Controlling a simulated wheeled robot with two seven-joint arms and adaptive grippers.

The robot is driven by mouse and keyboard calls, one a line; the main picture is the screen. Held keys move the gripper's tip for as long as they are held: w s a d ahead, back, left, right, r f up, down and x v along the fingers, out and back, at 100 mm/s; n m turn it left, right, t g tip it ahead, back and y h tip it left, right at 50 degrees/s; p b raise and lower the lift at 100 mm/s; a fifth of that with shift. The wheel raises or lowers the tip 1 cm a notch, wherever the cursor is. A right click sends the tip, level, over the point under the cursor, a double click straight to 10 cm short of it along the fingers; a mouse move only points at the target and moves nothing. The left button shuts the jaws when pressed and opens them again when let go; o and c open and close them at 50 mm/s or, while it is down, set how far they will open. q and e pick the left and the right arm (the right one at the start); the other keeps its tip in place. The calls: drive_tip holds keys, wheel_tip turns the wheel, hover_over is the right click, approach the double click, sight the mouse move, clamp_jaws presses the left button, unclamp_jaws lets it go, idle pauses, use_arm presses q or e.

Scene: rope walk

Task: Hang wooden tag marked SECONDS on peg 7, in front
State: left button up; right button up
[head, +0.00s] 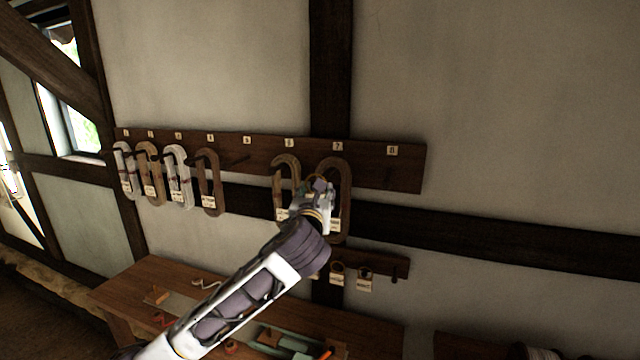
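Peg 7 is on the long dark peg board (408,175), under its number label (338,146). A brown rope coil (345,180) hangs there with a pale tag low on it. My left gripper (322,187) is in front of this coil and hides part of it. Its fingers are small and dark against the rope, so I cannot tell whether they are open or hold anything. Small wooden tags (337,280) (365,285) hang from a short lower rail (385,263); their words are too small to read, so I cannot pick out SECONDS. My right gripper is not in view.
Another brown coil (279,180) hangs just left of peg 7. Several white and brown coils (210,180) hang further left. The places at labels 5 (247,140) and 8 (392,150) hold no coil. A wooden bench (150,278) with tools stands below.

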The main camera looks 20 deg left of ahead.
use_arm(q)
drive_tip(key=shift+a+f+y, duration=0.15)
drive_tip(key=shift+f+y, duration=0.05)
drive_tip(key=shift+y, duration=0.1)
drive_tip(key=shift+w, duration=0.2)
idle(0.4)
drive_tip(key=w+f, duration=0.1)
drive_tip(key=w, duration=0.8)
drive_tip(key=shift+w+f, duration=0.2)
drive_tip(key=shift+w, duration=0.2)
idle(1.6)
idle(0.7)
drive_tip(key=o, duration=1.1)
drive_tip(key=shift+o, duration=0.2)
